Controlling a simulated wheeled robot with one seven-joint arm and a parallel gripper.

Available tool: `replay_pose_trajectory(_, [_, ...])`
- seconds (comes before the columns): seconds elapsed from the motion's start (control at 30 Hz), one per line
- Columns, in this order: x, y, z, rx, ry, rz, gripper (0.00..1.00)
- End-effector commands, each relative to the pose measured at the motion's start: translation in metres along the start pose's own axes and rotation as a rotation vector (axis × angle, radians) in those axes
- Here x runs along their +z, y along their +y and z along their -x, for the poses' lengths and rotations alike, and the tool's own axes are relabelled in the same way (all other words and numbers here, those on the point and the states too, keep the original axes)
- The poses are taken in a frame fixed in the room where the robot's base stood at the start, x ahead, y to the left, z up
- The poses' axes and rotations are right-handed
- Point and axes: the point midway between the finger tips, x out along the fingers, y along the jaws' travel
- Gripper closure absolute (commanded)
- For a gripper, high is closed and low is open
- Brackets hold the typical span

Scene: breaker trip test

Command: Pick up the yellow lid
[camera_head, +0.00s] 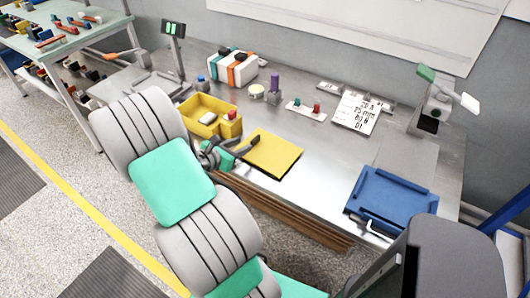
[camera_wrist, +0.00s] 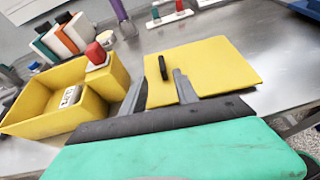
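The yellow lid (camera_head: 275,154) is a flat, squarish plate lying on the metal workbench, right of an open yellow box (camera_head: 188,108). In the wrist view the lid (camera_wrist: 219,65) lies ahead of my gripper (camera_wrist: 159,74). A small black upright piece (camera_wrist: 163,67) shows at the lid's left part, near my right finger. My two grey fingers are apart, with nothing visibly clamped between them. In the head view my gripper (camera_head: 232,149) is at the lid's left edge, beside the box. Whether the fingers touch the lid cannot be told.
The yellow box (camera_wrist: 28,108) holds a pale block and a red-topped piece close to my left finger. A blue tray (camera_head: 392,198) lies at the right.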

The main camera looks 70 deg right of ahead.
Motion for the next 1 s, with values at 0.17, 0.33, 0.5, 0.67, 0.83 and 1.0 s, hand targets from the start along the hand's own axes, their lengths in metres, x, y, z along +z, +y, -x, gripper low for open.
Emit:
replay_pose_trajectory(0.17, [0.004, -0.005, -0.025, -0.010, -0.024, 0.051, 0.64])
replay_pose_trajectory(0.33, [0.007, -0.007, -0.051, -0.012, -0.022, 0.048, 0.64])
replay_pose_trajectory(0.5, [0.008, -0.007, -0.079, -0.009, -0.021, 0.046, 0.64])
replay_pose_trajectory(0.67, [0.008, -0.006, -0.083, -0.007, -0.022, 0.047, 0.64])
replay_pose_trajectory(0.83, [0.008, -0.006, -0.083, -0.007, -0.021, 0.046, 0.69])
replay_pose_trajectory(1.0, [0.008, -0.005, -0.082, -0.006, -0.021, 0.046, 0.83])
